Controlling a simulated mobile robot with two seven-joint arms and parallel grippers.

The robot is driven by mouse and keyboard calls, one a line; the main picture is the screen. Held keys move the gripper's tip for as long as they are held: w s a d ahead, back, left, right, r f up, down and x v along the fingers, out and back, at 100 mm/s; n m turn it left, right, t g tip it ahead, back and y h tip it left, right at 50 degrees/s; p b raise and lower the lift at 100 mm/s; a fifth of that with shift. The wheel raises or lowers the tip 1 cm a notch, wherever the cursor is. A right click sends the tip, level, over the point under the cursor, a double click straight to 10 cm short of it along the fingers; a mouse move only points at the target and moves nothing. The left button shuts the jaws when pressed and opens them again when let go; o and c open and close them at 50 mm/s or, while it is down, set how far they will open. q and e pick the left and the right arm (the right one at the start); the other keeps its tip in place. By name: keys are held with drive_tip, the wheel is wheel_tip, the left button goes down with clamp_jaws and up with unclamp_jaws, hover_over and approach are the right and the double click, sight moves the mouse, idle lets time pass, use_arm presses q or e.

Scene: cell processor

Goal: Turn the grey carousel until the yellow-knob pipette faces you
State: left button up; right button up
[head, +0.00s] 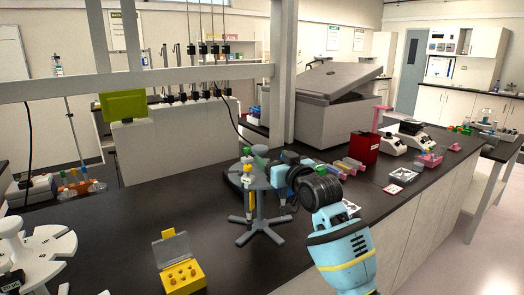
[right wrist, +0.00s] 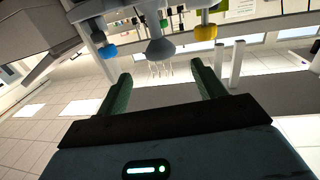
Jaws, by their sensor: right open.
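The grey carousel (head: 260,222) stands upright on the black bench on a splayed base, with pipettes hanging round its top. The yellow-knob pipette (head: 247,169) is on its left side, towards the front; green knobs show above and behind it. My right gripper (head: 279,174) is at the carousel's right side, its fingers partly hidden there. In the right wrist view the open green fingers (right wrist: 161,84) have nothing between them. The carousel's hub (right wrist: 160,50) hangs beyond them, with a yellow knob (right wrist: 206,32) at right and a blue knob (right wrist: 110,50) at left. My left gripper is out of view.
A yellow box (head: 182,276) with a raised lid is on the bench front left, and a white stand (head: 38,248) is at the far left. Coloured racks (head: 347,167) and a red box (head: 365,147) lie right of the carousel.

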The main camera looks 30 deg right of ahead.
sight(264, 152)
drive_tip(key=shift+w+a+f, duration=0.1)
drive_tip(key=shift+w, duration=3.6)
drive_tip(key=c, duration=1.4)
